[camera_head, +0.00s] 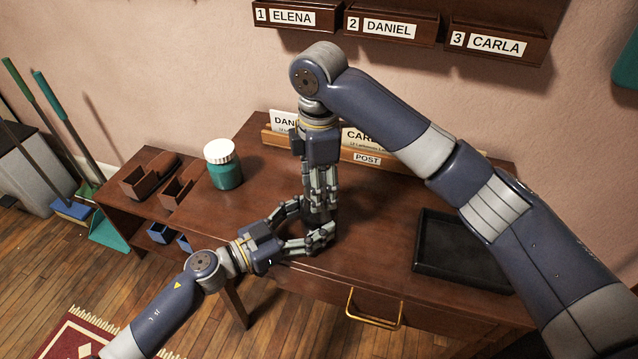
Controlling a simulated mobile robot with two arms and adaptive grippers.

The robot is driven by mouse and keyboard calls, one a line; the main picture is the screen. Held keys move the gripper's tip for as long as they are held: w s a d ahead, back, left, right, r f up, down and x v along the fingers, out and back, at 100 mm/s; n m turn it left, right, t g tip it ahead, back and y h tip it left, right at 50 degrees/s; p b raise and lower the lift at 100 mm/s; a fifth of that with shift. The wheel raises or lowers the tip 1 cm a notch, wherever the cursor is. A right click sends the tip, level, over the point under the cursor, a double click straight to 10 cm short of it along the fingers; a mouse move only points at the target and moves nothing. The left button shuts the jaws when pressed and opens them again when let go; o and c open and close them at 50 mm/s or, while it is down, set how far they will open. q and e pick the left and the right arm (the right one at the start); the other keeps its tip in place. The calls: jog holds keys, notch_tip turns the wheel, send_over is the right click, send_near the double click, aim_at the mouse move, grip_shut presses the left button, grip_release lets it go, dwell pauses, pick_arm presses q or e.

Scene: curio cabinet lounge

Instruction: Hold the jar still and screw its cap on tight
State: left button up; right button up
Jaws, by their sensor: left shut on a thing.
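My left gripper (306,225) reaches in low from the left over the desk. It is shut around a small dark jar-like thing (318,214), mostly hidden by the fingers of both grippers. My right gripper (322,203) points straight down onto the same spot from above. Its fingertips overlap the held thing, and I cannot tell whether they grip it. No separate cap can be made out there. A teal jar (226,175) with a white cap (219,150) on it stands upright at the desk's left, apart from both grippers.
The wooden desk (375,235) has a black tray (460,250) at right and a card rack marked POST (367,158) at the back. Small wooden boxes (150,175) sit on the left shelf. Labelled wall bins (390,28) hang behind. My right arm crosses above the desk's right side.

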jog(key=m, duration=0.6)
jog(key=shift+f, duration=0.1)
jog(key=m, duration=0.6)
jog(key=shift+c, duration=0.2)
jog(key=m, duration=1.2)
jog(key=o, duration=1.4)
jog(key=shift+c, duration=0.2)
